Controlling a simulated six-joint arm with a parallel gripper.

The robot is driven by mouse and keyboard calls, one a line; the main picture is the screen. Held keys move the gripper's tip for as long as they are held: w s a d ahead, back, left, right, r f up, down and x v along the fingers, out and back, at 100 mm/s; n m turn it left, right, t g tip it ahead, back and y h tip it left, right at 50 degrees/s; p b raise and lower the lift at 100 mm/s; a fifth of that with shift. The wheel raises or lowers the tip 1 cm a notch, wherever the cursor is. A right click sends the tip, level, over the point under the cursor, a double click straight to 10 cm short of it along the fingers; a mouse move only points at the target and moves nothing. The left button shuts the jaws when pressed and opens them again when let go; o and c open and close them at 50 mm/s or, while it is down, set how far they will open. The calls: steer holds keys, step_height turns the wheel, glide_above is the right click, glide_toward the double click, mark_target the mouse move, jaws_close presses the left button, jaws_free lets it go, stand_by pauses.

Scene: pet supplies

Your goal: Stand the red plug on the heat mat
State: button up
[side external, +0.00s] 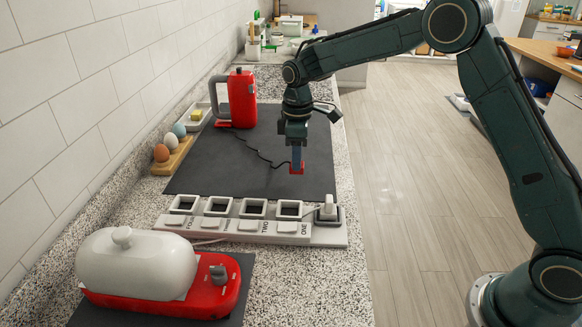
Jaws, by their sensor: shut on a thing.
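My gripper (297,157) points down over the right part of a large dark mat (215,171), which looks like the heat mat. Its blue fingers are shut on the red plug (297,170). The plug is small and partly hidden by the fingers. It is at or just above the mat; I cannot tell whether it touches. A black cord (262,156) runs across the mat from the red kettle-like appliance (242,100) toward the plug.
A white power strip (250,228) with several square sockets lies in front of the mat, a pale plug (327,209) at its right end. A red appliance with a white dome (138,262) stands front left. An egg holder (172,160) stands left. The mat's middle is mostly clear.

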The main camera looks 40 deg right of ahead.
steer(key=shift+f, duration=0.1)
steer(key=shift+f, duration=2.05)
steer(key=shift+f, duration=0.1)
steer(key=o, duration=1)
steer(key=shift+c, duration=0.2)
step_height(320, 180, up, 12)
